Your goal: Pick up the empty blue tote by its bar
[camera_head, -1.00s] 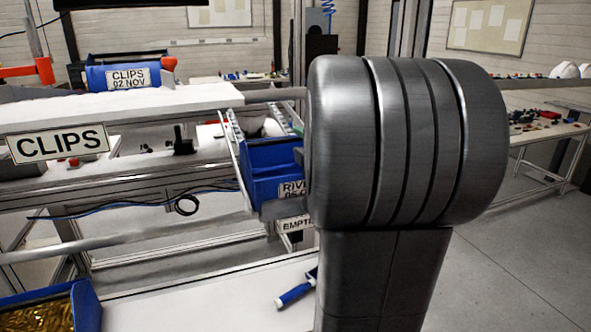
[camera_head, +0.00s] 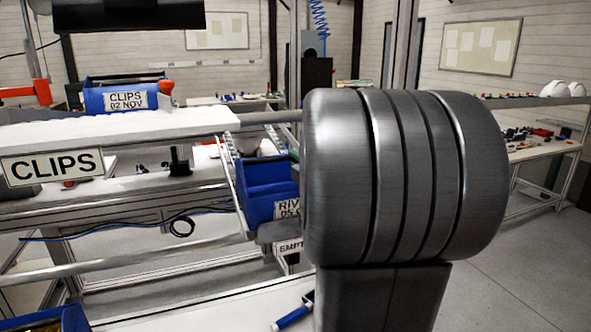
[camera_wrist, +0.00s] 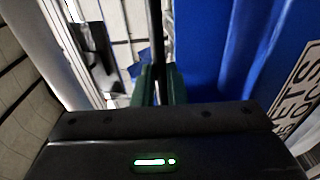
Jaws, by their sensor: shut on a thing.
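The blue tote (camera_head: 272,201) sits between the rails of a sloping lane left of my arm in the head view. Its front label reads "RIV" and is partly hidden by my arm; the visible part of its inside looks bare. In the wrist view a blue tote wall (camera_wrist: 207,50) with a white label fills the right side. My gripper (camera_wrist: 157,85) shows there with green fingers shut on a thin dark bar (camera_wrist: 155,30) beside that wall. In the head view my large grey arm joint hides my gripper and the bar.
A blue CLIPS tote (camera_head: 122,99) stands on the upper shelf at left, above a CLIPS sign (camera_head: 52,165). An "EMPTY" sign (camera_head: 290,247) hangs below the lane. A blue-handled tool (camera_head: 293,315) lies on the white surface in front. Open floor is at right.

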